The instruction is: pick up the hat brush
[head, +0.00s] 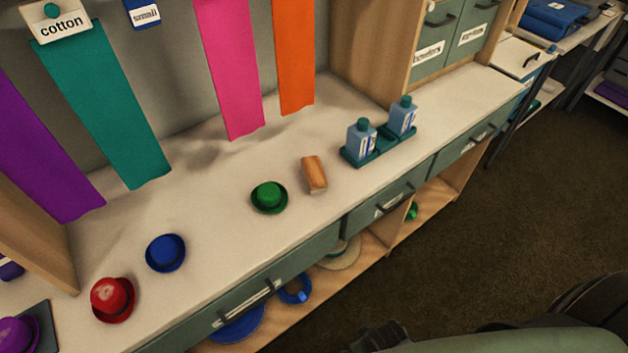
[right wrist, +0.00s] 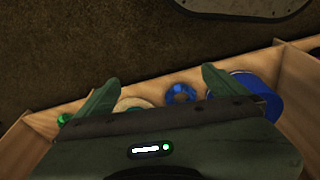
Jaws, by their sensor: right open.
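The hat brush (head: 314,174), a small tan-brown block with a paler edge, lies on the pale counter (head: 225,245) to the right of a green hat. Nothing touches it. My right gripper (right wrist: 158,90) is open and empty in the right wrist view, its two green fingers spread apart in front of the low shelf. The brush does not show in that view. Part of my right arm shows at the bottom right of the head view, well away from the brush. My left gripper is not in view.
Green (head: 269,196), blue (head: 165,253) and red (head: 112,299) hats stand along the counter. Coloured cloth strips hang behind. Drawers and an open shelf with hats (right wrist: 243,97) lie below the counter.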

